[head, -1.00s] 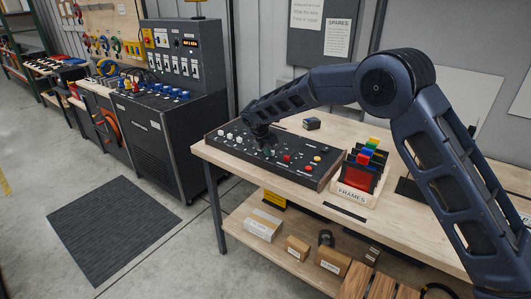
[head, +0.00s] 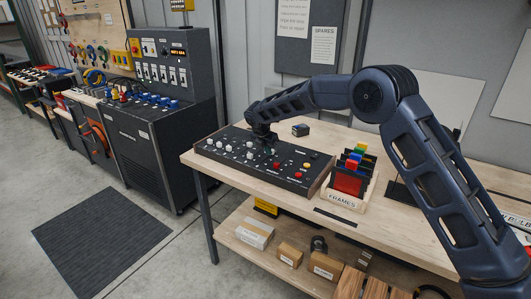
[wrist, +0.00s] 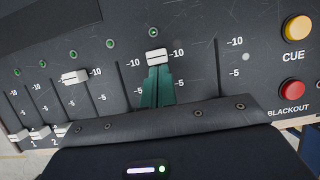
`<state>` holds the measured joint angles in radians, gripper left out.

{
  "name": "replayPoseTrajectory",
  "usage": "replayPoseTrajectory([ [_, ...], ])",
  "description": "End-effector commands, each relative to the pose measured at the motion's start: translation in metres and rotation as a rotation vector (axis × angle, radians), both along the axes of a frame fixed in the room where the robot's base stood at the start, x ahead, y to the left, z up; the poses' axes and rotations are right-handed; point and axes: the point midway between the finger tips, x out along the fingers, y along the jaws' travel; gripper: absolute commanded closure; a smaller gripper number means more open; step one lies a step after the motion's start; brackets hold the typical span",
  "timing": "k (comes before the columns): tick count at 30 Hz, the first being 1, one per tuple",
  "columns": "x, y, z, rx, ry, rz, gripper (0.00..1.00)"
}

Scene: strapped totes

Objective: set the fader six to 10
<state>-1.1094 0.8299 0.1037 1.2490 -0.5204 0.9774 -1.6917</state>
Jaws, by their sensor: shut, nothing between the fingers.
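The black control panel (head: 255,169) lies on the wooden bench and carries several white fader caps. In the wrist view, one white fader cap (wrist: 156,57) stands at about the 10 mark of its slot. My gripper (wrist: 157,70) shows as two teal fingers, shut and empty, just below this cap, at or very near its lower edge. Contact is unclear. Another cap (wrist: 75,76) sits near its own 10 mark, and several at the left sit low. The numbers under the middle slots are hidden, so I cannot read which is fader six. In the head view, my gripper (head: 265,139) is over the panel.
A yellow CUE button (wrist: 295,27) and a red BLACKOUT button (wrist: 292,89) are to the right of the faders. A wooden FRAMES box (head: 344,200) stands right of the panel. A small dark block (head: 300,130) lies behind it.

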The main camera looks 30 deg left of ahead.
Motion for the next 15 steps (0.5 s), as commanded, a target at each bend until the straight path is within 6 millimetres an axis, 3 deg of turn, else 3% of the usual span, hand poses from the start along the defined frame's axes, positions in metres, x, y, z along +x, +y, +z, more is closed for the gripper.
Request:
replayPoseTrajectory([
  [9, 0.0, 0.0, 0.001, 0.0, -0.003, -0.001, 1.0],
  [15, -0.023, 0.0, 0.0, 0.0, -0.001, 0.002, 1.0],
])
